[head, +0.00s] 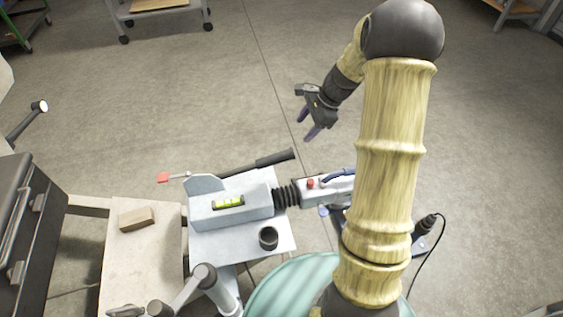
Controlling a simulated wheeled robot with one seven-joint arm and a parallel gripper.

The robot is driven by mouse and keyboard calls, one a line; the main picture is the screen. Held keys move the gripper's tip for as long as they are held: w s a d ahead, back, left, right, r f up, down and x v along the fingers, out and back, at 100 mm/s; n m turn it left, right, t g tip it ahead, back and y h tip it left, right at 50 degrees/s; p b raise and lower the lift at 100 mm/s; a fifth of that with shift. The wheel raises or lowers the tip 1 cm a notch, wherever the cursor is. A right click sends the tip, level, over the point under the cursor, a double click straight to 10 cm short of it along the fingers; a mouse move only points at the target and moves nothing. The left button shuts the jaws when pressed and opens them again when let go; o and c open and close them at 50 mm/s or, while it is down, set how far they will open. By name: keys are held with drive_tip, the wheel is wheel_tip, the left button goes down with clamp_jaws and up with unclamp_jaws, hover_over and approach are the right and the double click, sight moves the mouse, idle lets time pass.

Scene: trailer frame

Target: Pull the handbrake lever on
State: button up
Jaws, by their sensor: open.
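The handbrake lever (275,158) is a dark bar with a black grip. It lies low and nearly level along the far side of the grey trailer drawbar housing (204,213), its grip end pointing right. My gripper (314,131) is open and empty, with dark purple fingers pointing down. In the picture it sits above and to the right of the grip end, apart from it. Its exact height over the lever is hard to tell. My arm covers part of the coupling.
A coupling head with a red button (310,183) extends right from the black bellows (287,195). A wooden block (137,217) lies on the left board. The floor beyond the lever is clear.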

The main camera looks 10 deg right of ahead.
sight(284, 153)
drive_tip(key=b+x, duration=0.4)
drive_tip(key=x, duration=1.3)
drive_tip(key=shift+a+f, duration=0.1)
drive_tip(key=shift+f, duration=0.05)
drive_tip(key=shift+c, duration=0.2)
clamp_jaws()
drive_tip(key=shift+w, duration=0.1)
